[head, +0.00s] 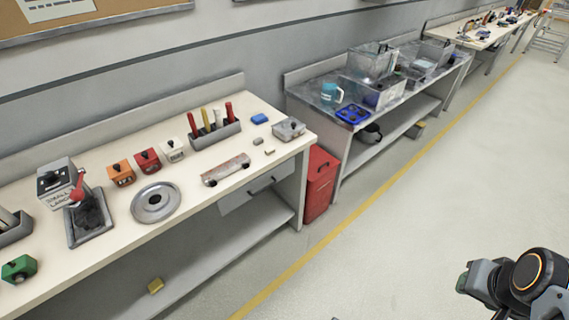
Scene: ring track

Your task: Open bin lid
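A red bin (317,194) stands on the floor between the near workbench and the grey bench behind it. Its red lid (321,164) appears shut, with a small dark handle on it. The bin's left side is partly hidden by the near bench's end panel. Part of my arm with my gripper (478,296) shows at the lower right corner, well apart from the bin over the open floor. The picture edge cuts it off, and its fingers are not clear enough to tell open from shut. Nothing is seen held.
The near workbench (245,170) carries small boxes, a tool rack (215,134), a round dish (156,202) and a small tray. The grey bench (312,98) holds clear tubs, a teal mug (332,93) and a blue tray (353,114). Floor right of the yellow line (345,218) is clear.

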